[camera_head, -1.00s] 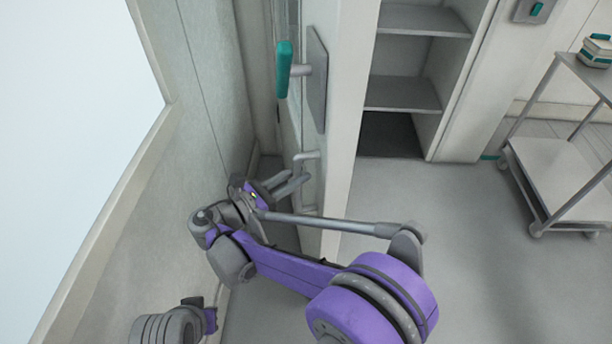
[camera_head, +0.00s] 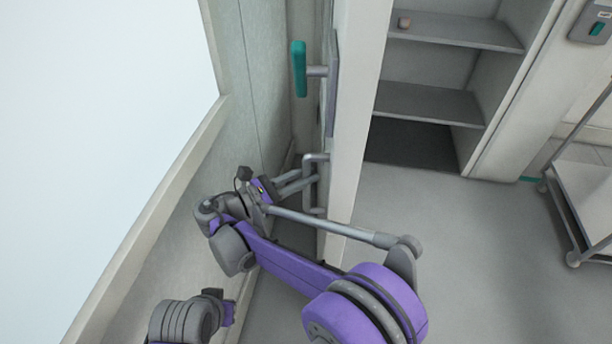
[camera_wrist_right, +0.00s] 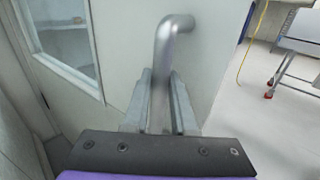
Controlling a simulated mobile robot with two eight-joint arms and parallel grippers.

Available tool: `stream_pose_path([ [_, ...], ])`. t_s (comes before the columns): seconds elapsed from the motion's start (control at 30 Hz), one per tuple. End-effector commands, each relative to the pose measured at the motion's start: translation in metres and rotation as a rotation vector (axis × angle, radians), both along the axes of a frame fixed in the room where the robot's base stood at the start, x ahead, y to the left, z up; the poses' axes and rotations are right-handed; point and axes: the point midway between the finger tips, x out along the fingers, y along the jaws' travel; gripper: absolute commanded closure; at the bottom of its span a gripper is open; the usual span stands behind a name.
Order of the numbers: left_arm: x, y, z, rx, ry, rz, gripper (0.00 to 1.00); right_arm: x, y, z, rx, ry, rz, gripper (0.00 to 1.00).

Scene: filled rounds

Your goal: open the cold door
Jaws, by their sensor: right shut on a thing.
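The cold door (camera_head: 355,130) stands swung out, seen almost edge-on in the head view. Its pale face with a window pane also shows in the right wrist view (camera_wrist_right: 115,25). A bent grey bar handle (camera_head: 316,157) sticks out from its face. My right gripper (camera_head: 300,183) is shut on this bar; in the right wrist view the two fingers clasp the handle (camera_wrist_right: 172,32) from both sides. A teal lever (camera_head: 299,68) on a grey plate sits higher on the door. Part of my left wrist (camera_head: 190,320) shows at bottom left, its fingers hidden.
A pale wall with a large bright pane (camera_head: 100,130) stands close on the left of my right arm. Right of the door is an open shelf recess (camera_head: 430,103). A trolley (camera_head: 585,195) stands at far right. The grey floor (camera_head: 450,260) between is clear.

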Motion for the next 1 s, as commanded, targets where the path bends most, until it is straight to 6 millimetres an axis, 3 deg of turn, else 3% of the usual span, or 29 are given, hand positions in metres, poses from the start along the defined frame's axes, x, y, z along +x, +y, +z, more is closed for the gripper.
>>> stream_pose_path([
  [0.2, 0.0001, 0.0, 0.0004, 0.0, 0.0, 0.0, 1.0, 0.0029, 0.0002, 0.0028, -0.005, -0.004, 0.006, 1.0],
  [0.23, 0.0001, 0.0, 0.0004, 0.0, 0.0, 0.0, 1.0, 0.0029, 0.0002, 0.0027, -0.005, -0.004, 0.006, 0.7],
  [0.37, 0.0001, 0.0, 0.0003, 0.0, 0.0, 0.0, 1.0, 0.0022, 0.0001, 0.002, -0.003, -0.003, 0.004, 0.47],
  [1.0, 0.0, 0.0, 0.0, 0.0, 0.0, 0.0, 1.0, 0.003, -0.0027, 0.0006, -0.001, -0.001, 0.001, 0.46],
])
